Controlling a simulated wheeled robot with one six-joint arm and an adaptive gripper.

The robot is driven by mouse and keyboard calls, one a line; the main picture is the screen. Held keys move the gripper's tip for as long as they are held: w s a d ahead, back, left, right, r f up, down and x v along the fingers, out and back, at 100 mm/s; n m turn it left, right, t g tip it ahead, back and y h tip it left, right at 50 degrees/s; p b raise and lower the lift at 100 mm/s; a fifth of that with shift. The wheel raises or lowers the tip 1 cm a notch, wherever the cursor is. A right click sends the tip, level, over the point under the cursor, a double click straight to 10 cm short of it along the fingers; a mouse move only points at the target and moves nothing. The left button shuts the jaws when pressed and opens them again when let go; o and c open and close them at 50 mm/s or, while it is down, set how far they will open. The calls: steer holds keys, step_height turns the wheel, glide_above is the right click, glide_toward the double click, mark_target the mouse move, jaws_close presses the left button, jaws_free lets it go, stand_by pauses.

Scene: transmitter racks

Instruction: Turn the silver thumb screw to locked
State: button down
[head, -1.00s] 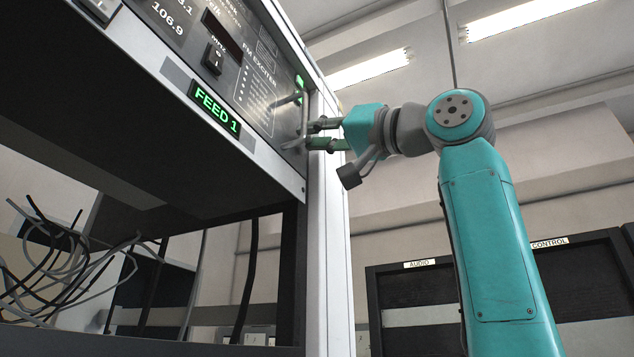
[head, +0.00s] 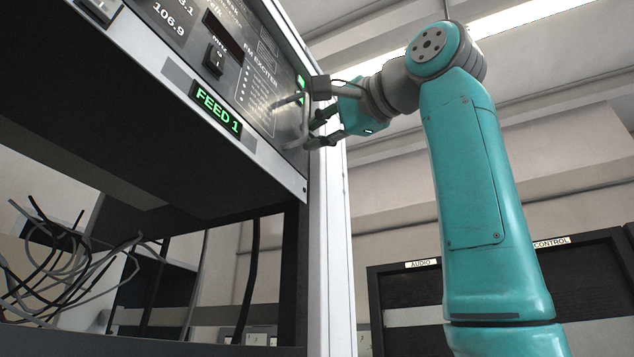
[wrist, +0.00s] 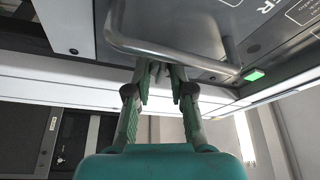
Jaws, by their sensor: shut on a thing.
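My gripper (head: 314,134) is at the right edge of the exciter panel (head: 262,100), beside the panel's grey bar handle (head: 304,122). In the wrist view my gripper (wrist: 160,76) has its two fingers close together, with their tips at the panel edge just below the handle (wrist: 170,52). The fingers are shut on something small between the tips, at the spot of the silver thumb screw. The screw itself is hidden by the fingertips and the handle, so I cannot tell its turn angle or any lock mark.
The handle stands out from the panel very close to my fingers. A green lit indicator (wrist: 254,75) is near the handle's end. A green "FEED 1" label (head: 217,110) is on the rack's lower edge. Loose cables (head: 60,265) hang at lower left. Dark AUDIO and CONTROL cabinets (head: 400,295) stand behind.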

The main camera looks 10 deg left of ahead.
steer(key=shift+m+h, duration=0.4)
steer(key=shift+m, duration=0.3)
steer(key=c, duration=1)
jaws_free()
steer(key=v, duration=1.2)
steer(key=shift+w+r, duration=0.1)
